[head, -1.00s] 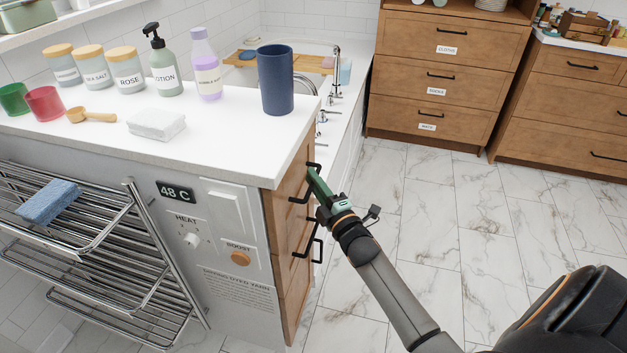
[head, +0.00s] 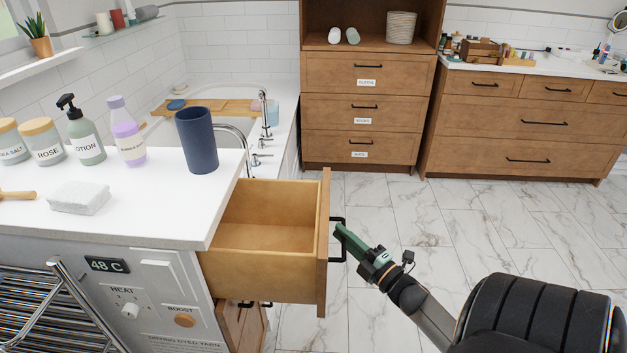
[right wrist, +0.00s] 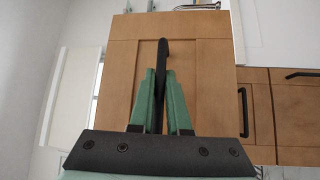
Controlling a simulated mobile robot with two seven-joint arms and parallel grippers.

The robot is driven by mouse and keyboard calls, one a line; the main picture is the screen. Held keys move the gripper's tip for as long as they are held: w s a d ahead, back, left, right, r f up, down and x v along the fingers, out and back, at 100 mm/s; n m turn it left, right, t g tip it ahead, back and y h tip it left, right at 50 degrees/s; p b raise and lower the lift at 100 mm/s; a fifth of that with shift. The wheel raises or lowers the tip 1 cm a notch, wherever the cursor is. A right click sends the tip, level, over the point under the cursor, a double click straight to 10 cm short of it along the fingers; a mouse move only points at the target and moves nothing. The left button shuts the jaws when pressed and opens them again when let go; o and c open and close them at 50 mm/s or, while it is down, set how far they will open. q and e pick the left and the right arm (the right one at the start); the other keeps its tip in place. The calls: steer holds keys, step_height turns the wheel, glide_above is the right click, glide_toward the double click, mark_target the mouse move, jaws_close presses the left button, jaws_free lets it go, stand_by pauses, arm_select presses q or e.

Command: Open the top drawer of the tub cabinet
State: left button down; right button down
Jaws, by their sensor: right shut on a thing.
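The tub cabinet's top drawer (head: 265,222) is pulled well out to the right in the head view, and its wooden inside shows empty. Its front panel (head: 323,245) carries a black bar handle (head: 337,240). My right gripper (head: 343,236) is at this handle, coming in from the lower right. In the right wrist view the green fingers (right wrist: 160,98) are shut on the black handle (right wrist: 163,50) in front of the wooden drawer front (right wrist: 120,75). My left gripper is not in view.
The white cabinet top (head: 140,190) holds a dark blue cup (head: 196,140), a purple bottle (head: 127,135), a lotion bottle (head: 84,135), jars and a folded white cloth (head: 80,197). A towel rail (head: 45,310) stands at the lower left. The marble floor (head: 400,225) to the right is clear.

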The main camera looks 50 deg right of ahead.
steer(key=shift+s+d, duration=0.95)
steer(key=shift+s, duration=0.2)
steer(key=shift+s+d, duration=0.9)
steer(key=shift+s, duration=0.2)
steer(key=c, duration=0.9)
jaws_free()
steer(key=s, duration=0.4)
steer(key=s+f, duration=0.1)
steer(key=s, duration=0.3)
steer(key=s+a, duration=0.1)
steer(key=s, duration=0.3)
steer(key=shift+s+f, duration=0.15)
steer(key=shift+f, duration=0.25)
